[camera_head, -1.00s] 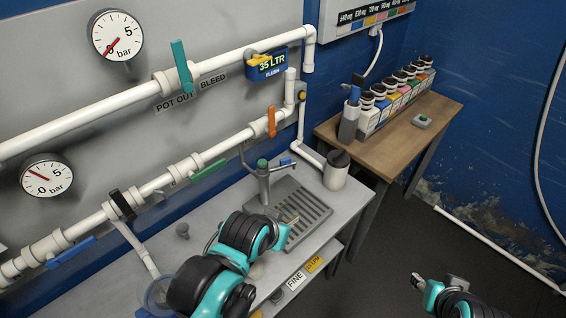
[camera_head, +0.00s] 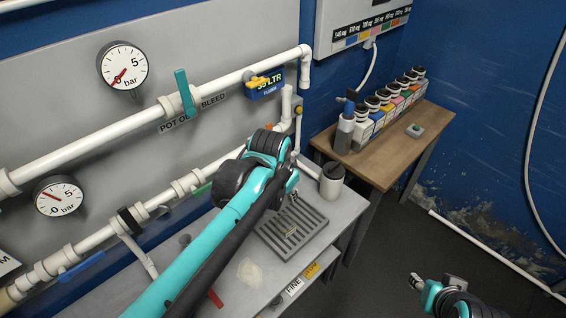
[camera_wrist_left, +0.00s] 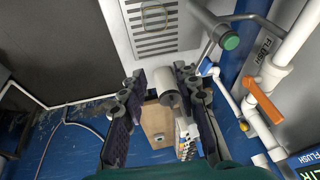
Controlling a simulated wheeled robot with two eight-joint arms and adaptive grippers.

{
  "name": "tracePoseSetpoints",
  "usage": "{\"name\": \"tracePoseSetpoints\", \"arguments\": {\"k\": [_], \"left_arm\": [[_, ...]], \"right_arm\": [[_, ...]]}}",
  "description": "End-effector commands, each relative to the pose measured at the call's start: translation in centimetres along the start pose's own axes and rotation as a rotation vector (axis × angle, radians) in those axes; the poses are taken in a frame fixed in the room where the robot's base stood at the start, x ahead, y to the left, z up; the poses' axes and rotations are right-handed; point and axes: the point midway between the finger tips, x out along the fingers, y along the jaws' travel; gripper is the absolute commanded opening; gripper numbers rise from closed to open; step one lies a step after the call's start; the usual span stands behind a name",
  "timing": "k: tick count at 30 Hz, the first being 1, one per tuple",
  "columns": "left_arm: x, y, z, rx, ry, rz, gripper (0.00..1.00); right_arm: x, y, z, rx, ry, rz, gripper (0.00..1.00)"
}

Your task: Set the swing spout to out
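The swing spout's post with its green cap (camera_wrist_left: 231,41) shows at the upper right of the left wrist view. A thin arm with a blue end (camera_wrist_left: 207,66) runs from near the cap, beside my right-hand finger and apart from it. In the head view my left arm hides most of the tap. My left gripper (camera_wrist_left: 160,72) is open, its two fingers apart with no object visibly held. My right gripper (camera_head: 414,281) is low at the right, too small to judge.
A slotted drain tray (camera_head: 290,232) lies under my left gripper. A pale canister with a dark lid (camera_head: 332,182) stands close by. An orange valve handle (camera_wrist_left: 264,102) is on the pipe at the right. Several bottles (camera_head: 385,104) stand on the wooden table (camera_head: 437,120).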

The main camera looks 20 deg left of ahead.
Motion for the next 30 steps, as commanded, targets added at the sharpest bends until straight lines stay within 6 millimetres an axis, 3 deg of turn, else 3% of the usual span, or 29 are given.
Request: {"name": "tracePoseSetpoints", "arguments": {"k": [1,6,12,19,23,30], "left_arm": [[-0.6,-1.3,-2.0,0.035,-0.032,0.009,0.31],[0.9,-4.9,-6.3,0.182,-0.144,0.060,0.31],[4.1,-8.5,-9.4,0.335,-0.249,0.141,0.31],[6.9,-10.4,-10.3,0.427,-0.306,0.202,0.31],[8.0,-10.5,-10.1,0.440,-0.312,0.210,0.31],[11.6,-10.0,-8.8,0.439,-0.311,0.209,0.31]], "right_arm": [[-1.3,0.0,-0.9,0.000,0.000,0.000,0.40],[-3.6,0.0,-2.5,0.000,0.000,0.000,0.40],[-5.9,0.0,-4.2,0.000,0.000,0.000,0.40],[-7.0,0.0,-5.0,0.000,0.000,0.000,0.40],[-6.9,0.0,-4.9,0.000,0.000,0.000,0.40],[-6.4,0.0,-4.6,0.000,0.000,0.000,0.40]]}}
